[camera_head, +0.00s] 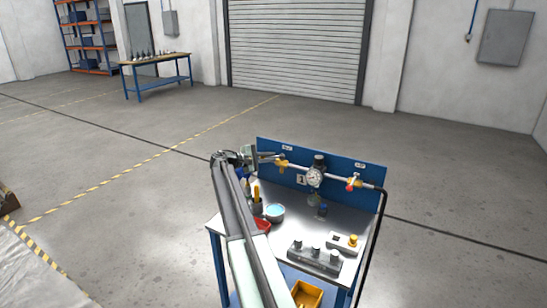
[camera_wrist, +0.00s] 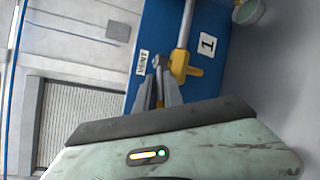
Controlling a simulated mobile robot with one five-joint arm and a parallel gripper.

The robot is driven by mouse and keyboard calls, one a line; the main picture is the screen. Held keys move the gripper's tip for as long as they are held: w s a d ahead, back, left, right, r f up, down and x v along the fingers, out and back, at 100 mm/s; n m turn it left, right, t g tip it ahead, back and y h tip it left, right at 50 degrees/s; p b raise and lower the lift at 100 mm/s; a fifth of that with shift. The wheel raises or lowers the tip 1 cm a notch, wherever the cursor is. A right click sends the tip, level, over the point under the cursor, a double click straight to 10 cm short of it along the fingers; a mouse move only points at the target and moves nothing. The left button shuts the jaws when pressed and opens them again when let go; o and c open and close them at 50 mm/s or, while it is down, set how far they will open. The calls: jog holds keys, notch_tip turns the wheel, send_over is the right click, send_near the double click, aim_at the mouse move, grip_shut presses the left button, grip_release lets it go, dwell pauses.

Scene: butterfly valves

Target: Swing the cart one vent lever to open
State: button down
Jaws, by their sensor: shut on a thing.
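The cart (camera_head: 336,221) has a blue back panel (camera_head: 327,177) with a pipe run along it. The vent valve (camera_head: 283,163), with a yellow body, is at the pipe's left end. In the wrist view this valve (camera_wrist: 181,67) is beside a "VENT" label (camera_wrist: 141,62) and a "1" plate (camera_wrist: 207,45). My gripper (camera_head: 252,154) is at the panel's left end, close by the valve. In the wrist view my gripper (camera_wrist: 159,80) is shut on the vent lever at the valve; its jaws hide most of the lever, so its exact angle is unclear.
A round gauge (camera_head: 314,177) is mid-pipe, and a second yellow valve with a red part (camera_head: 354,183) is at right. A bowl (camera_head: 274,211), a grey block with knobs (camera_head: 315,257) and a yellow bin (camera_head: 307,294) are on the cart. Open floor surrounds it.

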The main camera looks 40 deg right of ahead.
jog(key=shift+s+d+f, duration=0.1)
jog(key=shift+s+f, duration=0.05)
jog(key=c, duration=1.6)
grip_release()
jog(key=shift+o, duration=0.5)
jog(key=shift+w+d+f, duration=0.2)
jog(key=shift+d+f, duration=0.05)
jog(key=shift+f, duration=0.05)
jog(key=shift+w+a+r, duration=0.1)
jog(key=shift+a+r, duration=0.2)
jog(key=shift+a, duration=0.2)
jog(key=p+v, duration=0.1)
jog(key=v, duration=0.6)
jog(key=shift+p, duration=0.35)
